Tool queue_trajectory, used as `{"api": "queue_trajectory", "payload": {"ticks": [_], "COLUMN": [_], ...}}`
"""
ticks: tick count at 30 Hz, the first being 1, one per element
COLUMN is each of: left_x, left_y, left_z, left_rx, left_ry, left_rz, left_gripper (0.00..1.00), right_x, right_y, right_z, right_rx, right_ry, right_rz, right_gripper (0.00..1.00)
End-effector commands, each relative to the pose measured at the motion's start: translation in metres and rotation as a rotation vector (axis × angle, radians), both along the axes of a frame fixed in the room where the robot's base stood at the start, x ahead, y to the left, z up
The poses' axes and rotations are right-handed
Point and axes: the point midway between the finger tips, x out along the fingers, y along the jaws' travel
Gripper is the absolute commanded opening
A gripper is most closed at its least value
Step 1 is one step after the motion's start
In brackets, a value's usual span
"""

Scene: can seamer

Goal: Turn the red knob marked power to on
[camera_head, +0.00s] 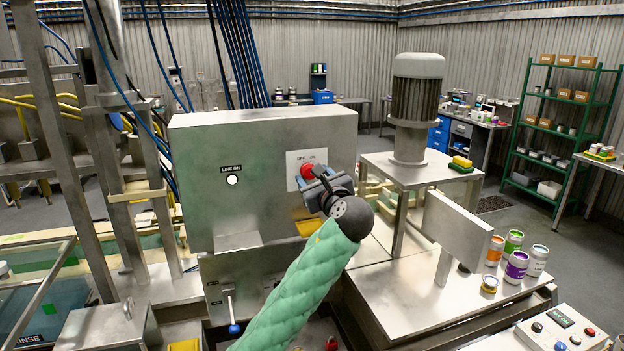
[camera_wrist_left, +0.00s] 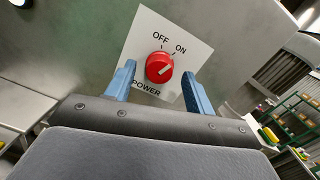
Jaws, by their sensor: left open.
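The red power knob (camera_head: 307,171) sits on a white plate (camera_head: 293,160) on the front of the grey metal cabinet. In the left wrist view the knob (camera_wrist_left: 159,67) shows whole, with OFF and ON printed above it and POWER below. A pale line on the knob slants up to the right, roughly toward ON; it is small. My left gripper (camera_head: 313,180) is in front of the plate and partly covers it in the head view. Its blue fingers (camera_wrist_left: 159,76) are open, one on each side of the knob, with visible gaps. My right gripper is not in view.
The cabinet (camera_head: 210,150) also carries a round white lamp (camera_head: 232,180) with a label. To the right stand a motor (camera_head: 416,105) on a metal table, an upright plate (camera_head: 458,232) and several paint cans (camera_head: 516,266). A button box (camera_head: 562,330) is at the lower right.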

Motion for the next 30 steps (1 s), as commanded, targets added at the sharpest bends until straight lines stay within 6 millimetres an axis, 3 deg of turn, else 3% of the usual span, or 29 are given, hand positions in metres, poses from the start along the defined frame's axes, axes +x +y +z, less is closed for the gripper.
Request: {"api": "queue_trajectory", "payload": {"ticks": [1, 6, 9, 12, 26, 30], "left_x": [-0.008, -0.034, -0.042, -0.049, -0.054, -0.055], "left_y": [-0.004, -0.014, -0.017, -0.019, -0.021, -0.015], "left_z": [-0.006, -0.007, -0.006, -0.006, -0.005, -0.022], "left_rx": [-0.002, -0.002, 0.0, -0.001, -0.002, -0.055], "left_ry": [-0.003, -0.001, -0.002, -0.001, 0.001, 0.016], "left_rz": [-0.003, -0.002, -0.002, -0.001, -0.001, -0.007], "left_gripper": [0.54, 0.54, 0.54, 0.54, 0.54, 0.54], "right_x": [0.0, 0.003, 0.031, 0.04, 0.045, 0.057], "right_y": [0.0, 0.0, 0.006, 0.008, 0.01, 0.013], "right_z": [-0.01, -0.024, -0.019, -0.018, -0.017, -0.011], "right_rx": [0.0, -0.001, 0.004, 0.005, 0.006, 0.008], "right_ry": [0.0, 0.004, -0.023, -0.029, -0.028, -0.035], "right_rz": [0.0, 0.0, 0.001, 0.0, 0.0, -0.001], "right_gripper": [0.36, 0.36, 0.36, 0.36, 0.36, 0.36]}}
